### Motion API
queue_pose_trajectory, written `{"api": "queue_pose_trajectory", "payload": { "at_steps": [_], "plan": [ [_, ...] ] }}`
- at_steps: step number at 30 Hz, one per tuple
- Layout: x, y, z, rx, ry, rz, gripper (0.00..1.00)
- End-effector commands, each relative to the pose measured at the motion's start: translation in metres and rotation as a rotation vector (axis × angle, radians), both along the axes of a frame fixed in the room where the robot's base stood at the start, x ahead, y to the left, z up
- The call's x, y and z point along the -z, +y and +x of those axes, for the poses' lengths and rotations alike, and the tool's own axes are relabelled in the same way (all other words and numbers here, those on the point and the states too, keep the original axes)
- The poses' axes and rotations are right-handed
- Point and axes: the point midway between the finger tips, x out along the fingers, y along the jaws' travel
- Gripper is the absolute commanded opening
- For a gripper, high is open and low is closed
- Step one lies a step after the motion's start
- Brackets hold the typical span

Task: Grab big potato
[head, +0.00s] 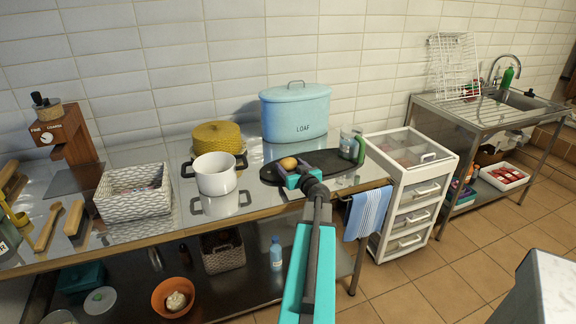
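A brown, rounded potato (289,163) shows at the dark oval board (346,180) on the steel counter. My gripper (291,170), with teal fingers, is over the left part of the board, right at the potato. The fingers and wrist hide the potato's lower part. I cannot tell whether the fingers touch it or are closed on it, or whether it rests on the board. No other potato can be made out.
A blue LOAF bin (296,113) stands behind the board, a green-handled jug (352,145) at its right. A white pot (215,175) and woven basket (133,192) stand left. A white drawer cart (411,200) adjoins the counter. Tiled floor (430,275) is clear in front.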

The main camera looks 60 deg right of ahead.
Motion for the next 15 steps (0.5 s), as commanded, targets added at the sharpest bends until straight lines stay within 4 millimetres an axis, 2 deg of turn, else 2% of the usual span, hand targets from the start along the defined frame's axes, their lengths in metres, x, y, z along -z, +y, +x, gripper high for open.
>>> {"api": "queue_pose_trajectory", "payload": {
  "at_steps": [15],
  "plan": [
    [-0.0053, 0.0001, 0.0, 0.0, -0.001, 0.0, 0.36]
  ]
}}
